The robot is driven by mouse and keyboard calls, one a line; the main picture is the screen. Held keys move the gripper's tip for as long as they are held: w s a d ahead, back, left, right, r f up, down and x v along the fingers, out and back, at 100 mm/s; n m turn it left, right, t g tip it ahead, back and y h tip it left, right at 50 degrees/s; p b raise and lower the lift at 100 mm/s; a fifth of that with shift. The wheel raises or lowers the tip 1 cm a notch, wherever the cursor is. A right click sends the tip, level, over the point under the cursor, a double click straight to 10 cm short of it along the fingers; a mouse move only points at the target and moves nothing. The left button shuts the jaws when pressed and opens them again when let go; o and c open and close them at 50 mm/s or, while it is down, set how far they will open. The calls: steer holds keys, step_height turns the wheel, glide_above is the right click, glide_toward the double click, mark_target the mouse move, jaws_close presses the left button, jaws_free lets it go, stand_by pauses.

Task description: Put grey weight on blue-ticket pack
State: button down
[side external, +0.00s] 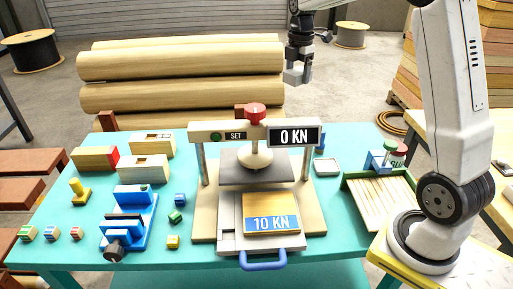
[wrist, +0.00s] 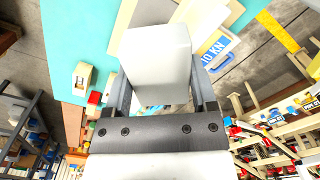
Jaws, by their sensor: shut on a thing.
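The grey weight (wrist: 155,60) is a plain pale block between the two fingers of my gripper (wrist: 160,100) in the wrist view. In the side external view my gripper (side external: 298,66) is high up behind the press, shut on the weight (side external: 296,76), well clear of the table. A flat wooden pack (side external: 262,202) with a blue "10 KN" ticket lies on the press's pulled-out tray (side external: 229,240). Its blue ticket also shows in the wrist view (wrist: 215,50), beside the weight. The weight hides part of the table in the wrist view.
The press (side external: 200,132) reads "0 KN"; its frame and red knob stand behind the pack. Wooden blocks (side external: 142,168), a blue fixture (side external: 130,215) and small cubes sit left. A slatted tray (side external: 380,195) and my base are right. Logs (side external: 180,62) lie behind the table.

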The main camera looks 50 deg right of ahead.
steer(key=s+a+n, duration=0.3)
steer(key=a, duration=1)
steer(key=n, duration=0.3)
glide_above(270, 209)
steer(key=f, duration=0.2)
step_height(270, 209, down, 18)
steer(key=shift+a, duration=0.1)
steer(key=shift+f, duration=2.15)
steer(key=shift+f, duration=1.8)
steer(key=shift+f, duration=0.1)
